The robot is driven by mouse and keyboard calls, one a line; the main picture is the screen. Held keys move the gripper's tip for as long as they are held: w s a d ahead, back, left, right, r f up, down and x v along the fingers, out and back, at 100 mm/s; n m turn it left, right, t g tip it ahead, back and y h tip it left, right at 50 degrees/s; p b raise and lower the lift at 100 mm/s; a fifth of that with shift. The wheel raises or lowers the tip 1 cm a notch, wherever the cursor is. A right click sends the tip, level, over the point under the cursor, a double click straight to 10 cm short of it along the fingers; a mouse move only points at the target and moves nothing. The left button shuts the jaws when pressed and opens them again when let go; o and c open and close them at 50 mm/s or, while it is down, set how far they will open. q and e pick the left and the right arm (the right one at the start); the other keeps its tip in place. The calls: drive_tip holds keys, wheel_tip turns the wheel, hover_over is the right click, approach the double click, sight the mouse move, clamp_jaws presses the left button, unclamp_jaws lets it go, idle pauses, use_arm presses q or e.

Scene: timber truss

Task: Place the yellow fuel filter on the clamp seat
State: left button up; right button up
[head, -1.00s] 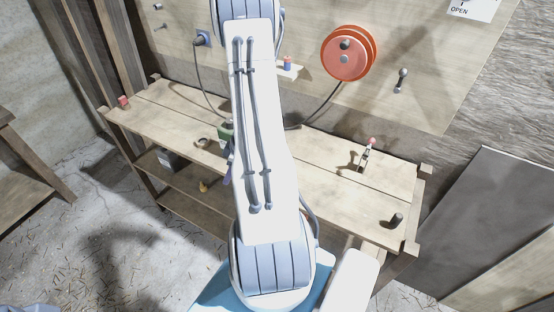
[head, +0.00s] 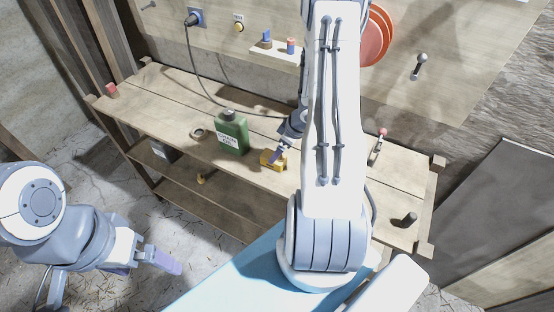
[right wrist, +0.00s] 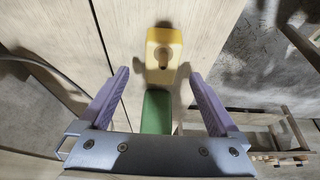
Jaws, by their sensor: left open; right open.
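A yellow block (head: 273,160) with a dark patch sits on the bench, right of a green canister (head: 231,133). In the right wrist view the block (right wrist: 163,55) has a round, keyhole-like recess; I cannot tell whether it is the fuel filter or the seat. A toggle clamp with a red tip (head: 378,146) stands farther right. My right gripper (head: 281,152) is open, close to the block; its spread fingers (right wrist: 160,95) hold nothing. My left gripper (head: 163,262) is open and empty, in front of the bench.
In the right wrist view a green surface (right wrist: 157,112) lies between the fingers. A black peg (head: 404,220) stands at the bench's right. A wall shelf (head: 276,52) holds small items. The bench's left is mostly clear.

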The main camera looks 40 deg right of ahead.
drive_tip(key=x, duration=0.5)
drive_tip(key=shift+w+a+f+b, duration=0.2)
drive_tip(key=shift+w+b, duration=0.1)
drive_tip(key=shift+w, duration=0.05)
clamp_jaws()
drive_tip(key=shift+r, duration=0.1)
drive_tip(key=shift+d+r, duration=0.1)
drive_tip(key=shift+r, duration=0.5)
wheel_tip(320, 180, up, 3)
drive_tip(key=shift+r+p, duration=0.1)
drive_tip(key=shift+p, duration=0.55)
drive_tip(key=s+d+r+p, duration=0.1)
drive_tip(key=s+d+r, duration=0.5)
drive_tip(key=s, duration=0.3)
drive_tip(key=shift+s+d+r+p, duration=0.25)
drive_tip(key=shift+s+d+p, duration=0.15)
drive_tip(key=shift+d, duration=0.1)
